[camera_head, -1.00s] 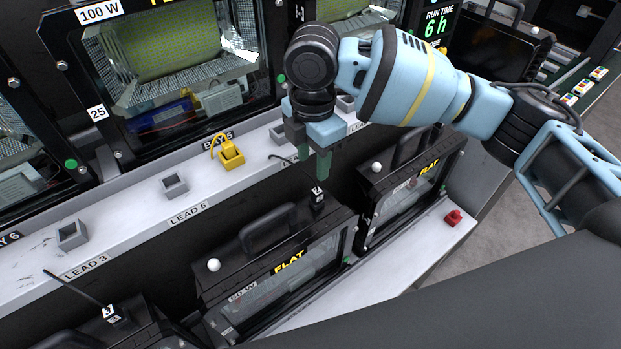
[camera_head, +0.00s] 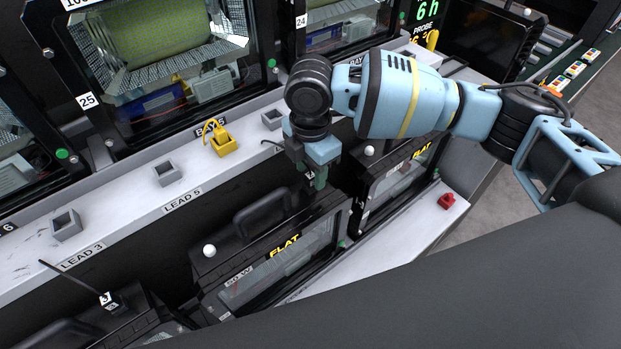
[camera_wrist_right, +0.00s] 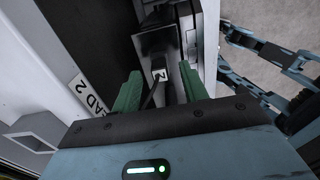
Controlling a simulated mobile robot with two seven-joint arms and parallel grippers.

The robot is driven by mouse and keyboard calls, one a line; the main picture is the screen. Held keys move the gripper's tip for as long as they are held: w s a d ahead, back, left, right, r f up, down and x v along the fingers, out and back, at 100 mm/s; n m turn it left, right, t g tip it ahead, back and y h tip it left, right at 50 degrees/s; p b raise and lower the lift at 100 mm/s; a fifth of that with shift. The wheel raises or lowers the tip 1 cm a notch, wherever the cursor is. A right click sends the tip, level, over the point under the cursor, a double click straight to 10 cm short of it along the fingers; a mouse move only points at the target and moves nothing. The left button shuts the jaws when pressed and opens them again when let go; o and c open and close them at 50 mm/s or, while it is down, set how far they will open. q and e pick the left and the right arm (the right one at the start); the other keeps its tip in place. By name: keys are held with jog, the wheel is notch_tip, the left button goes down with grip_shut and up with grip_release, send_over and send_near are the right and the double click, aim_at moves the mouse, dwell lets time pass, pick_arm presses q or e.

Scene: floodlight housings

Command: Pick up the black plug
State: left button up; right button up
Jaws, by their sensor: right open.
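A black plug with a white number label (camera_wrist_right: 160,76) shows in the right wrist view, between the two green fingers of my right gripper (camera_wrist_right: 160,68). A dark lead runs down from it toward the wrist. In the head view my right gripper (camera_head: 317,183) points down over the top right end of the middle FLAT housing (camera_head: 262,262) and hides most of that plug. The gripper is open; I cannot tell whether a finger touches the plug. Another black plug with a label and lead (camera_head: 108,300) sits on the lower-left housing. My left gripper is out of view.
A white shelf (camera_head: 110,215) with grey sockets (camera_head: 167,172) and a yellow socket (camera_head: 222,140) runs behind the gripper. A second FLAT housing (camera_head: 395,180) stands close on the right. A small red block (camera_head: 447,201) lies on the lower white ledge.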

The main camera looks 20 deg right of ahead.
aim_at(313, 176)
jog(key=shift+f, duration=0.25)
grip_shut()
jog(key=shift+r, duration=0.85)
jog(key=shift+s+d+r, duration=0.1)
jog(key=shift+r, duration=0.4)
jog(key=shift+s+d+r, duration=0.1)
jog(key=shift+r, duration=0.4)
jog(key=s+d+r, duration=0.1)
jog(key=s+d, duration=0.9)
jog(key=s, duration=0.1)
jog(key=shift+s+d+r+p, duration=0.15)
jog(key=shift+s+d+p, duration=0.1)
jog(key=shift+p, duration=0.1)
